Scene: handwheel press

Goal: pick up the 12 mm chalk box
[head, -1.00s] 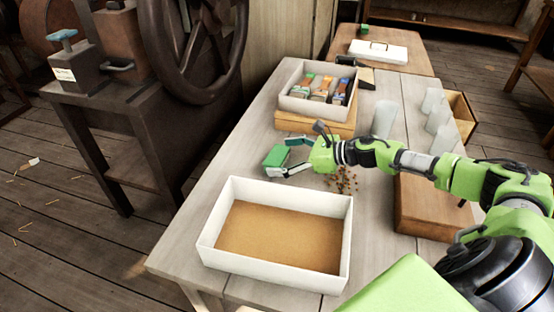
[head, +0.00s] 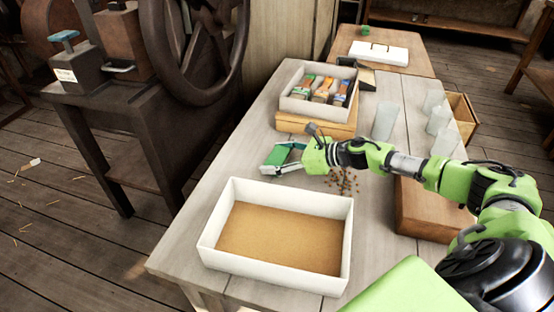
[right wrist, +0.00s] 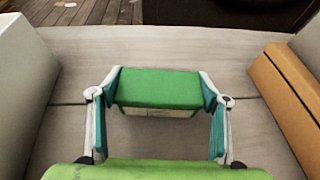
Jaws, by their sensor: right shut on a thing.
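A green-topped box (right wrist: 158,88), with a pale front whose print I cannot read, lies between my right gripper's fingers. In the head view the box (head: 277,156) is on or just above the table, behind the white tray; I cannot tell if it touches the wood. My right gripper (head: 280,157) reaches in from the right and is shut on the box. In the right wrist view its fingers (right wrist: 160,82) press the box's left and right ends. My left gripper is not in view.
The white tray (head: 208,235) with a brown bottom stands in front. A white bin (head: 312,105) of small boxes sits on a wooden block (head: 310,124) behind. Translucent cups (head: 385,121) and brown crumbs (head: 344,181) lie to the right. A handwheel press (head: 190,45) stands left.

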